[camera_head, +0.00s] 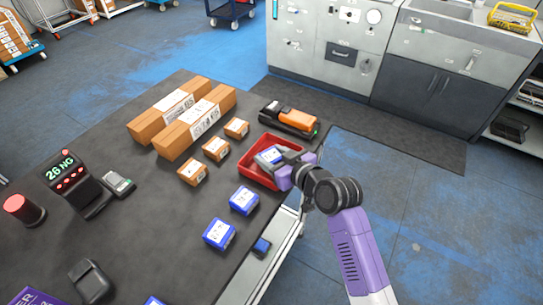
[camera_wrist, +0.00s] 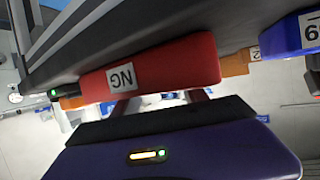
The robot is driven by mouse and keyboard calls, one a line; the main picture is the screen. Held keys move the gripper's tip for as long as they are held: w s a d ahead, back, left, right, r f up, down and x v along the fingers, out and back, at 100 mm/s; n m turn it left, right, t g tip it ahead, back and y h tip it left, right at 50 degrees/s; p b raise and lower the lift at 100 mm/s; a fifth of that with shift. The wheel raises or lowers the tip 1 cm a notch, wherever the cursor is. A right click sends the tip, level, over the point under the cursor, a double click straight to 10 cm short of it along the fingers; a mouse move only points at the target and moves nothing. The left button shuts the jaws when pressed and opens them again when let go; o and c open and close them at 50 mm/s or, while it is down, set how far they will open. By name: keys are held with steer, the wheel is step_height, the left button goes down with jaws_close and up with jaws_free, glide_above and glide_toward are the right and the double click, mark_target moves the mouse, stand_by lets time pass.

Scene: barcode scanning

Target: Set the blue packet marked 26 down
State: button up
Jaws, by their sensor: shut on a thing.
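The blue packet (camera_head: 267,157) with a white label sits inside the red tray (camera_head: 245,165) on the dark table, in the head view. Its number is too small to read. My gripper (camera_head: 279,159) reaches into the tray from the right and is shut on the packet. In the wrist view the red tray (camera_wrist: 190,72) shows a white NG label, and my purple gripper body is in front of it. The packet and fingertips are mostly hidden there. I cannot tell whether the packet touches the tray floor.
An orange-and-black scanner (camera_head: 290,118) lies behind the tray. Blue packets (camera_head: 244,200) and small brown boxes (camera_head: 216,148) stand to its left. A display (camera_head: 66,178) reads 26 NG. Two long cartons (camera_head: 170,140) lie at the back.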

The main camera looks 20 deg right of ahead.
steer(key=shift+f, duration=0.15)
steer(key=shift+f+b, duration=0.25)
steer(key=shift+b, duration=0.05)
steer(key=o, duration=1.2)
steer(key=shift+o, duration=0.3)
steer(key=shift+f, duration=0.1)
steer(key=shift+r+p, duration=0.4)
steer(key=shift+p, duration=0.05)
steer(key=b+v, duration=0.1)
steer(key=v, duration=1.1)
